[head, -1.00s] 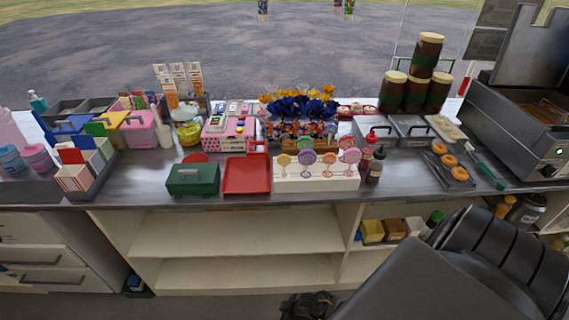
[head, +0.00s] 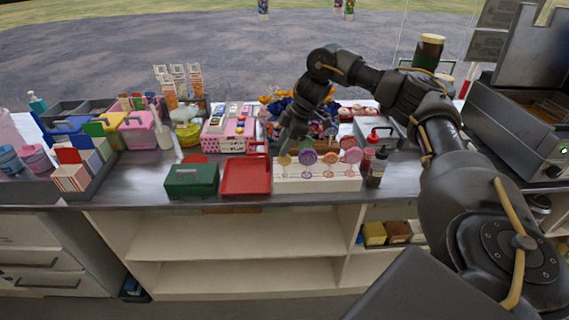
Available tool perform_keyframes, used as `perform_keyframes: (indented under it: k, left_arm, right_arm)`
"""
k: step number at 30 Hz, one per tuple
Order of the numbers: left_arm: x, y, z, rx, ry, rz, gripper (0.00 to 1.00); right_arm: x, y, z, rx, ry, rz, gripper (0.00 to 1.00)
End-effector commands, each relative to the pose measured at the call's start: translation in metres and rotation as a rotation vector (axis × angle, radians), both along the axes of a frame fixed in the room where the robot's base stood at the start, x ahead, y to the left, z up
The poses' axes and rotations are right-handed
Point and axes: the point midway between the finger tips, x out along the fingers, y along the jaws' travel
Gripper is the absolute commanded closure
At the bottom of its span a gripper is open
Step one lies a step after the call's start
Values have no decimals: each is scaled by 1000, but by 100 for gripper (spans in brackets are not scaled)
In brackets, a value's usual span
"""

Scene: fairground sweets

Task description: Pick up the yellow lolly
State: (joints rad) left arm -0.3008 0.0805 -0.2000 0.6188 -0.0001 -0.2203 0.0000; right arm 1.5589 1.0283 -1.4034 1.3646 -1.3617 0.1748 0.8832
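The yellow lolly (head: 284,160) stands upright at the left end of a white lolly stand (head: 318,183) on the counter. A purple lolly (head: 307,157), an orange lolly (head: 330,158) and a pink lolly (head: 353,155) stand to its right in the same stand. My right gripper (head: 286,148) points down just above the yellow lolly, very close to it in the picture. I cannot tell whether they touch. The fingers are small and dark, so their opening does not show clearly. My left gripper is not in view.
A red tray (head: 246,188) and a green box (head: 192,180) stand left of the stand. Blue and orange wrapped sweets fill the space behind, partly hidden by my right arm. A pink sweets box (head: 225,143) is behind the red tray.

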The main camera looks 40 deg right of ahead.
Motion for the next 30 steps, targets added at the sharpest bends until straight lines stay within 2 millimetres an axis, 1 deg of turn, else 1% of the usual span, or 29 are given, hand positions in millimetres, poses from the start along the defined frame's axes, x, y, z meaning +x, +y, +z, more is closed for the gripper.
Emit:
perform_keyframes:
  k: [1,3,6,10,13,18,19,21,25,30]
  left_arm:
    - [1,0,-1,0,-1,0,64]
    - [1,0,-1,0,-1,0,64]
    - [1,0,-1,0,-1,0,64]
    - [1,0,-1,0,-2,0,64]
    - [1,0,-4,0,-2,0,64]
    - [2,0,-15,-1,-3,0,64]
    - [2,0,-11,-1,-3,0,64]
    - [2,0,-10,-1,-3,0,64]
    - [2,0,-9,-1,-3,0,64]
    - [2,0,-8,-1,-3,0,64]
  right_arm:
    - [-8,-15,13,3,16,-37,60]
    - [-17,-28,25,11,41,-76,60]
    - [-26,-37,33,18,63,-107,60]
    - [-30,-41,36,24,73,-119,60]
    - [-28,-39,30,23,74,-118,60]
    - [-22,-31,3,23,75,-118,60]
    - [-21,-30,2,22,75,-117,60]
    - [-18,-27,-6,22,73,-116,60]
    - [-15,-24,-14,22,71,-116,60]
    - [-14,-22,-16,22,71,-116,60]
